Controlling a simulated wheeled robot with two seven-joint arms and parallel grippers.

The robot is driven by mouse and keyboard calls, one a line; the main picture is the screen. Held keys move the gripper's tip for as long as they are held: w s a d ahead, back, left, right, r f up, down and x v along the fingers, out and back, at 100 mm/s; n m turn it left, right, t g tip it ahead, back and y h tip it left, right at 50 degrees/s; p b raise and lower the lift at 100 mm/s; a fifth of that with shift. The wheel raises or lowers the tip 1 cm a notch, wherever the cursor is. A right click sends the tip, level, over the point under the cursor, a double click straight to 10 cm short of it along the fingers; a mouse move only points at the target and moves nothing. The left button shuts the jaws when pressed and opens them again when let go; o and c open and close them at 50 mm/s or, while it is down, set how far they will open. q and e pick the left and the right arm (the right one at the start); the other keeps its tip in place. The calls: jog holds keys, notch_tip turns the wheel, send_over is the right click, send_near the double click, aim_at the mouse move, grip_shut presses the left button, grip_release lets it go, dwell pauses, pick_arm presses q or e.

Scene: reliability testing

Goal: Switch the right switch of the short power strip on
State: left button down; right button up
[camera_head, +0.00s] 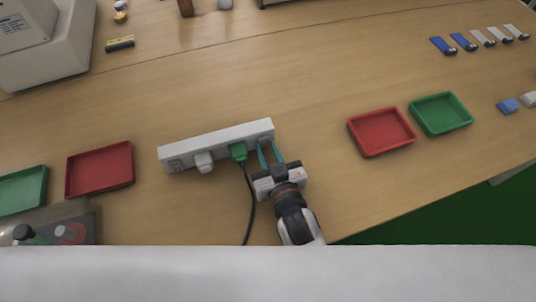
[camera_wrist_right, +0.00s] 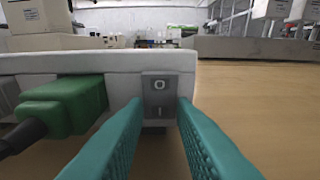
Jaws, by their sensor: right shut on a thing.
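The short white power strip (camera_head: 222,136) lies on the table in the head view, tilted up to the right. A white plug (camera_head: 204,162) and a green plug (camera_head: 239,151) with a black cable sit in it. Its right switch (camera_wrist_right: 159,86), grey and marked O and I, is on the right end of the strip's near face in the right wrist view. My right gripper (camera_head: 269,150) is at that end, its teal fingers (camera_wrist_right: 160,103) shut on the right switch, one on each side. The fingertips hide part of the switch's lower area. My left gripper is not in view.
Red trays (camera_head: 101,191) (camera_head: 357,150) and green trays (camera_head: 22,211) (camera_head: 415,127) stand left and right of the strip. Blue and white small items lie at the far right. A grey box (camera_head: 75,228) with knobs is at lower left.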

jog(key=o, duration=1)
jog(key=shift+s, duration=0.1)
jog(key=v, duration=1.2)
jog(key=shift+r, duration=0.15)
